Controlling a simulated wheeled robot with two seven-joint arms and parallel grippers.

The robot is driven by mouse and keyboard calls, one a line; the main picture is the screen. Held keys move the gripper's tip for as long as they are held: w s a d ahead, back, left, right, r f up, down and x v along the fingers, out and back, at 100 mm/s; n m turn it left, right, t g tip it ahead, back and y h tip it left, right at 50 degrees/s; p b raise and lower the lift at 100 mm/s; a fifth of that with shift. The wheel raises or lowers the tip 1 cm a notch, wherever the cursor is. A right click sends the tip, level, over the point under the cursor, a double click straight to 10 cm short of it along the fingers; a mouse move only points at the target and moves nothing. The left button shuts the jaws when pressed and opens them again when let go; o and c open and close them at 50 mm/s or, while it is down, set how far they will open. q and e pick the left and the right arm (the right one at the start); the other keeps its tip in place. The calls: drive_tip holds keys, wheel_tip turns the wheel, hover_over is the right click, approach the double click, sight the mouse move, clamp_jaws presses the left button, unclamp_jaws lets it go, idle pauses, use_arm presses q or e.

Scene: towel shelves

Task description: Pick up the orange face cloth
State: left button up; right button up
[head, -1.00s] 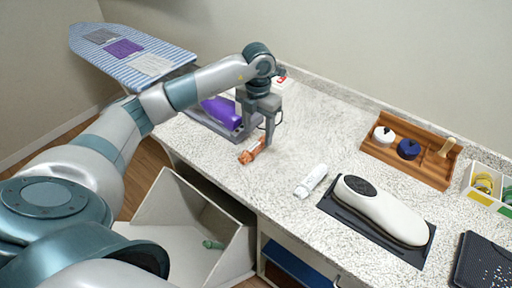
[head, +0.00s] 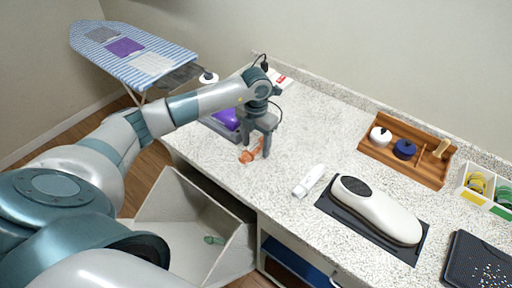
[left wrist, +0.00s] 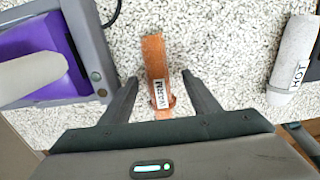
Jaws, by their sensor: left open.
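The orange face cloth (head: 247,157) is a small narrow roll lying on the speckled counter. In the left wrist view the cloth (left wrist: 155,62) runs lengthwise between my fingers, with a white printed label whose text is hard to read. My left gripper (head: 256,152) points down at the cloth with its fingers open. In the left wrist view the two fingertips of the left gripper (left wrist: 159,79) stand on either side of the cloth, with counter showing between. Part of the cloth is hidden by a finger in the head view. My right gripper is not in view.
A grey tray with a purple item (head: 228,118) stands close left of the gripper. A white roll labelled HOT (left wrist: 292,55) lies to the right. Farther right are a white device (head: 375,210) on a dark mat and a wooden tray (head: 432,172). An open bin (head: 165,205) is below.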

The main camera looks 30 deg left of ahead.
sight(258, 147)
use_arm(q)
drive_tip(key=c, duration=1.2)
drive_tip(key=shift+o, duration=0.2)
drive_tip(key=shift+r, duration=0.1)
drive_tip(key=shift+r+b, duration=0.45)
drive_tip(key=shift+b, duration=0.05)
drive_tip(key=r, duration=0.1)
drive_tip(key=r+b, duration=0.1)
drive_tip(key=d+r+b, duration=0.1)
drive_tip(key=shift+s+r, duration=0.15)
drive_tip(key=shift+s, duration=0.1)
drive_tip(key=s+d+r+b, duration=0.3)
drive_tip(key=s+d+r, duration=0.3)
drive_tip(key=d, duration=0.2)
drive_tip(key=shift+d+r, duration=0.35)
